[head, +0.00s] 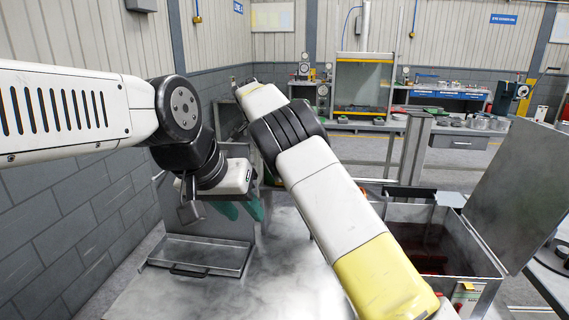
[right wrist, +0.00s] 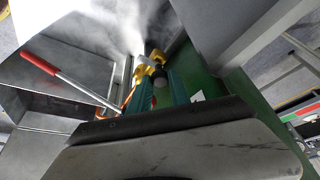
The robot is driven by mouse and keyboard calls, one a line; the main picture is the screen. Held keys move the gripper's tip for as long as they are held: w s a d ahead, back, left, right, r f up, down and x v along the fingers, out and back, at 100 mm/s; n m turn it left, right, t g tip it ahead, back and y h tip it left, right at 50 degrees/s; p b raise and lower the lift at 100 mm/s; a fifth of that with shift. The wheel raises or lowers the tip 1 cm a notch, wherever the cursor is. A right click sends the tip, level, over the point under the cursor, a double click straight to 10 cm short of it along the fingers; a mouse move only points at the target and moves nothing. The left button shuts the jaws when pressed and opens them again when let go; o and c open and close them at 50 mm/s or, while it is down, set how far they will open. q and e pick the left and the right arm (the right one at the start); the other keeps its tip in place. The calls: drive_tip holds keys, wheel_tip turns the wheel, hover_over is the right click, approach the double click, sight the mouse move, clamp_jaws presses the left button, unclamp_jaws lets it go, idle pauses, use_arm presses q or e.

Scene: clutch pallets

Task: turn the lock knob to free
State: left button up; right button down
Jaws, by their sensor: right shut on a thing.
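The lock knob (right wrist: 147,69) looks yellow with a pale grey end in the right wrist view. My right gripper (right wrist: 156,80) has its green fingers shut on it, one on each side. The finger pads hide part of the knob, so its turned angle cannot be read. In the head view my right arm crosses the middle and its own links hide the right gripper and the knob. My left gripper (head: 243,212) hangs over the left side of the metal bench, its green fingers apart, with nothing seen between them.
A shallow metal tray (head: 200,255) with a dark handle lies on the bench at the left. An open metal box (head: 478,268) with a raised lid (head: 510,190) stands at the right. A red-handled lever (right wrist: 40,60) is left of the knob. A block wall (head: 60,230) bounds the left.

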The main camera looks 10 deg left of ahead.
drive_tip(key=c, duration=1.5)
unclamp_jaws()
drive_tip(key=v, duration=0.7)
drive_tip(key=shift+r, duration=0.4)
